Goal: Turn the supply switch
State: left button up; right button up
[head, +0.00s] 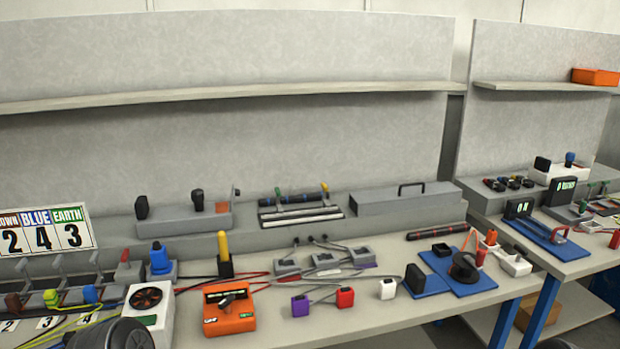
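I cannot tell for sure which control is the supply switch. An orange unit (229,318) with a black knob (226,301) on its top and a small dark display stands near the front edge of the left bench. Behind it, on the raised back ledge, a grey box (184,222) carries two black upright handles (197,200) and a small lever (235,192) at its right end. Neither gripper can be made out in the head view. A dark rounded shape at the bottom left hides part of the bench there.
A white fan box (149,318) stands left of the orange unit, and a yellow-handled tool (224,245) stands behind it. Cables cross the bench. Purple, red and white blocks (345,297) and a blue board (458,271) lie to the right. A shelf (250,92) runs above.

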aim_at(124, 258)
jog(key=u, duration=1.25)
